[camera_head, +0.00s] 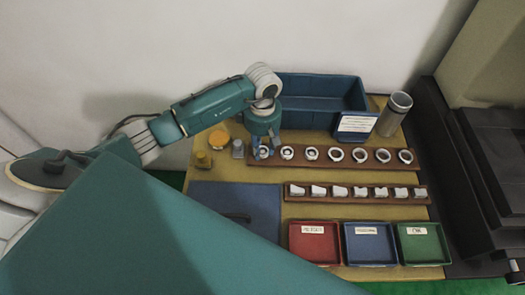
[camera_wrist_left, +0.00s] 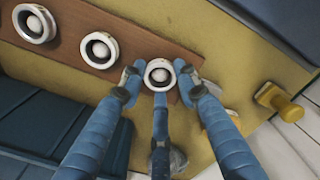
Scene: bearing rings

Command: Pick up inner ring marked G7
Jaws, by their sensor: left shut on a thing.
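A row of pale metal rings stands along a long brown rack (camera_head: 325,165), which also shows in the wrist view (camera_wrist_left: 95,58). My left gripper (camera_head: 264,148) reaches down over the left end of this rack. Its blue fingers (camera_wrist_left: 160,82) are shut on the end ring (camera_wrist_left: 159,65), which has a pale round knob in its middle. The ring is at the rack's end; I cannot tell whether it is clear of the rack. Neighbouring rings (camera_wrist_left: 99,50) and (camera_wrist_left: 35,24) sit apart from the fingers. No G7 mark is readable. My right gripper is out of view.
A second rack (camera_head: 355,200) holds several white pieces. Red (camera_head: 314,258), blue (camera_head: 370,259) and green (camera_head: 420,258) trays stand in front. A large teal bin (camera_head: 310,83) and a metal cylinder (camera_head: 395,112) stand behind.

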